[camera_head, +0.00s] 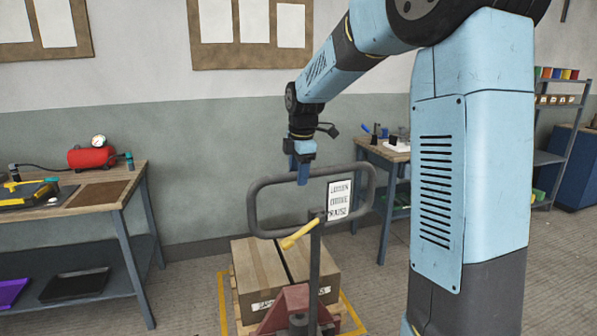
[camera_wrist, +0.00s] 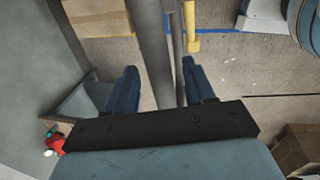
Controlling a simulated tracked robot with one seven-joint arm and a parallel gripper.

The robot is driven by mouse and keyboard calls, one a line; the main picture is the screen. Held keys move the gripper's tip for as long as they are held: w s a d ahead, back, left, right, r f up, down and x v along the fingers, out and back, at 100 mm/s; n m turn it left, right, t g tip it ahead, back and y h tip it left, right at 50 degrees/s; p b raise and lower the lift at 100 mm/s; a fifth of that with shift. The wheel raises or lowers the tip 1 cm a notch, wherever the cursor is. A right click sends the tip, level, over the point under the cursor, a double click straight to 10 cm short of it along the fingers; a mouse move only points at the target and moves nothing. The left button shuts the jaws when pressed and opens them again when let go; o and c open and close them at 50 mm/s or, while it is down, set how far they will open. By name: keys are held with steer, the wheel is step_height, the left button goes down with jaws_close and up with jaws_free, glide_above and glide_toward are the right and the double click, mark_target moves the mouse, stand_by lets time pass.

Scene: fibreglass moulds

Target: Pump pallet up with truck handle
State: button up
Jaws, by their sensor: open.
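The truck handle (camera_head: 258,222) is a dark grey rounded loop on an upright shaft, with a yellow lever (camera_head: 298,236) and a white sign (camera_head: 340,200). Below it stands the red base of the pallet truck (camera_head: 288,304), by the pallet (camera_head: 238,298) with cardboard boxes (camera_head: 262,268). My gripper (camera_head: 303,180) points down at the loop's top bar. In the wrist view my blue fingers (camera_wrist: 160,78) are open, with a grey handle bar (camera_wrist: 152,45) running between them. I cannot tell whether they touch it. The yellow lever (camera_wrist: 192,30) shows beyond the right finger.
A workbench (camera_head: 120,190) with a red compressor (camera_head: 91,157) stands at the left. Another bench (camera_head: 372,158) is behind the handle at the right, and a shelf (camera_head: 550,157) stands at the far right. Yellow floor lines (camera_head: 222,300) border the pallet.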

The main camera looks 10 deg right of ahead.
jaws_close()
stand_by(0.5)
